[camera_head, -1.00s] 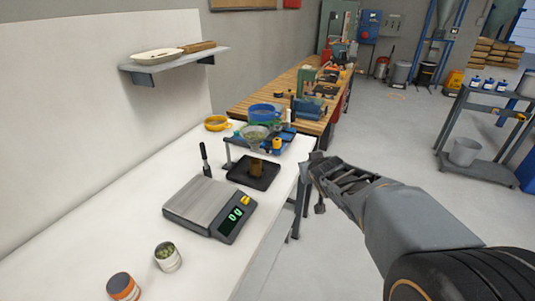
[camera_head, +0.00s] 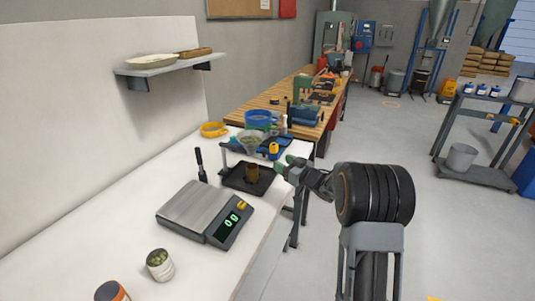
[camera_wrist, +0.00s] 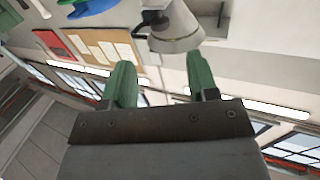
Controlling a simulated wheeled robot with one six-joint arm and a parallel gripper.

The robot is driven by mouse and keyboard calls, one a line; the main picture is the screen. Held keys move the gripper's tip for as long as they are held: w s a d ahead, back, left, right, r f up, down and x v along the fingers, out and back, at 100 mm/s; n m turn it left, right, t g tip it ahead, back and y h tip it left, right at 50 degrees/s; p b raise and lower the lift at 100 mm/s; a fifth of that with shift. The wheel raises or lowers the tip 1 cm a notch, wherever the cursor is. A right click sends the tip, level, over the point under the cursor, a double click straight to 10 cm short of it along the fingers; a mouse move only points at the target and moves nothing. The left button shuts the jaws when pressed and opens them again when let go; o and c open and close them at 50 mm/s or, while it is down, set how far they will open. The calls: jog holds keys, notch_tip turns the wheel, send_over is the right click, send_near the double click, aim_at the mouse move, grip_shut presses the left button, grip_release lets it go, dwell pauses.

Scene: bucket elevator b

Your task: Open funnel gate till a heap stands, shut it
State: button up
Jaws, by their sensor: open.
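The funnel (camera_head: 250,136) is held in a stand at the far end of the white bench, above a black tray (camera_head: 238,181). A small brown shape (camera_head: 252,173) stands under it in the tray; I cannot tell whether a heap is there. My gripper (camera_head: 285,165) is open and empty, just right of the tray and lower than the funnel's rim. In the wrist view the grey funnel (camera_wrist: 178,32) lies beyond the green fingertips of my gripper (camera_wrist: 160,80), with a dark lever-like part (camera_wrist: 152,22) on its side. The gate's position is unclear.
A scale (camera_head: 205,212) reading 0 stands nearer on the bench. Open floor is to the right.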

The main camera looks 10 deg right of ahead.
aim_at(266, 153)
jog(key=p+x, duration=0.1)
jog(key=x, duration=0.8)
grip_shut()
dwell(0.4)
